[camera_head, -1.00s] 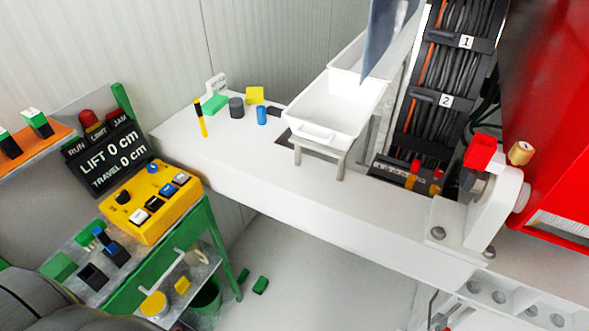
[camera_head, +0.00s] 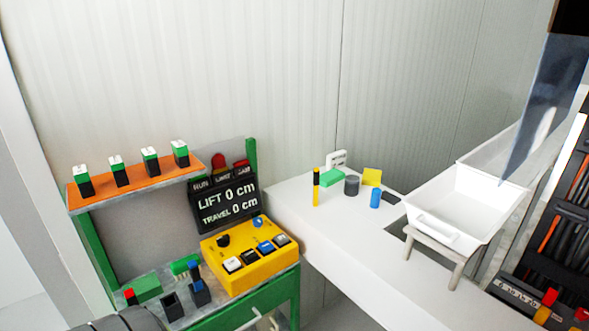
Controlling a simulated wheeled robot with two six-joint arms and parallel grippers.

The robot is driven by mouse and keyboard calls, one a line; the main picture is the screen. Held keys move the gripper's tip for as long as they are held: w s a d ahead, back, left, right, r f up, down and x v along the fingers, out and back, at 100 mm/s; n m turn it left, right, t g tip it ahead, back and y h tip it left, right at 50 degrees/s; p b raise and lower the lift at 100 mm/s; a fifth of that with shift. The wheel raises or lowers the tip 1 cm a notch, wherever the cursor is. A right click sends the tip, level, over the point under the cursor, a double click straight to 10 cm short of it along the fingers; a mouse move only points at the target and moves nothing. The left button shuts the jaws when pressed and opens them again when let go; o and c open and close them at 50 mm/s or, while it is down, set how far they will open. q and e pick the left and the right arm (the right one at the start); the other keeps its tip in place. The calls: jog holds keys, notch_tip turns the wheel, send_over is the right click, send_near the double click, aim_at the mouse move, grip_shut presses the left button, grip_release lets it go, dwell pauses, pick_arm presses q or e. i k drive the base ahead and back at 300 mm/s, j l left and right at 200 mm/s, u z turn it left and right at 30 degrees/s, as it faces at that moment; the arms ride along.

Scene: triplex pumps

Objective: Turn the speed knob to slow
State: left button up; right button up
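The yellow control box (camera_head: 247,261) sits on the green-framed bench at the lower middle left. On its top are a black knob (camera_head: 223,240) and a blue knob (camera_head: 258,221), with a row of white, blue and black switches (camera_head: 256,253) in front. Labels are too small to read, so I cannot tell which knob is the speed knob or where it points. Neither of my grippers is in view.
A black display (camera_head: 225,203) behind the box reads LIFT 0 cm and TRAVEL 0 cm. An orange shelf (camera_head: 132,184) holds several green-and-white pieces. Small blocks and holders stand left of the box. A white counter (camera_head: 335,228) with a white tub (camera_head: 462,207) is to the right.

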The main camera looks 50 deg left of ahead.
aim_at(258, 222)
jog(key=u, duration=1.8)
